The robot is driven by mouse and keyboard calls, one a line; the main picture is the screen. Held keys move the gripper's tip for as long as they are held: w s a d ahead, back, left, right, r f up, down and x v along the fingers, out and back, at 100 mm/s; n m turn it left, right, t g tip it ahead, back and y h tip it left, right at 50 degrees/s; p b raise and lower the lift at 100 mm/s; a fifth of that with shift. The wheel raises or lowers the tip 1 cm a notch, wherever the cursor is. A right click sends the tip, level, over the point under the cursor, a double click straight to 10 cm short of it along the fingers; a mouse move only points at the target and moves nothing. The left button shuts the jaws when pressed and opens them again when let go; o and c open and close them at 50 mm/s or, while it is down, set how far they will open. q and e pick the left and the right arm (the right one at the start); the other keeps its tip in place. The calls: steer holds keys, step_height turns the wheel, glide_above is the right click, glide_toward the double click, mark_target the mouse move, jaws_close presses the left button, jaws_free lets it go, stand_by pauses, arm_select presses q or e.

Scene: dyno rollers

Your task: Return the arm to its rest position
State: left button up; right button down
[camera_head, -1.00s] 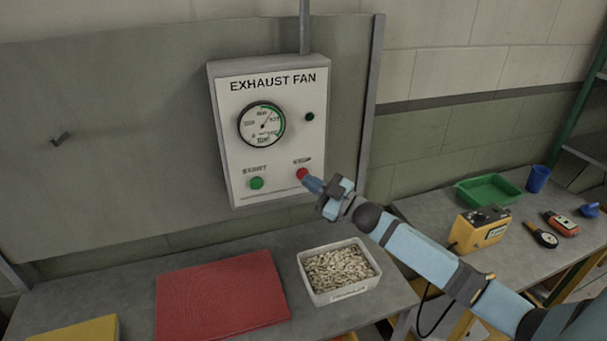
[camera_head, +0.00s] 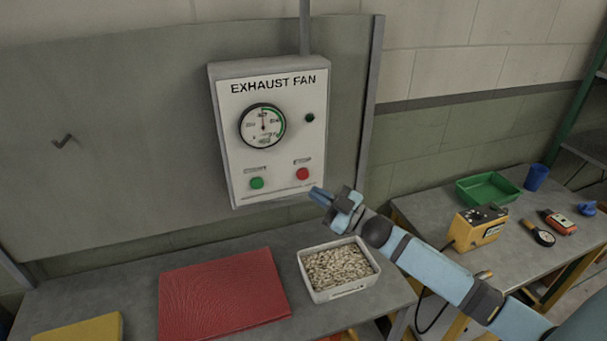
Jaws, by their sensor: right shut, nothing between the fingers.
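My right gripper (camera_head: 318,195) is shut and empty. It is in front of the wall box, below and to the right of the red stop button (camera_head: 302,174), and apart from it. My right arm reaches in from the lower right. The exhaust fan box (camera_head: 271,129) hangs on a grey panel. It has a round gauge (camera_head: 262,126) with its needle pointing about straight up, a green button (camera_head: 257,183) and a dark green lamp (camera_head: 310,118). My left gripper is not in view.
A white tub of pale pieces (camera_head: 319,290) stands below my gripper on the grey bench (camera_head: 120,281), beside a red mat (camera_head: 222,297). A yellow item (camera_head: 80,329) lies at left. The right bench holds a yellow device (camera_head: 478,227), green tray (camera_head: 488,189) and blue cup (camera_head: 537,177).

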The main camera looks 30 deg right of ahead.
stand_by(0.7)
steer(key=s+a+f+m+g+h, duration=0.3)
steer(key=s+a+f, duration=0.5)
steer(key=s+f, duration=0.4)
steer(key=s+a+f+m+g+h, duration=0.4)
steer(key=s+a+f, duration=0.5)
steer(key=s+f, duration=0.3)
step_height(320, 180, down, 2)
steer(key=shift+s+f+m+g, duration=0.1)
steer(key=shift+s+m+g, duration=0.25)
steer(key=shift+m, duration=0.35)
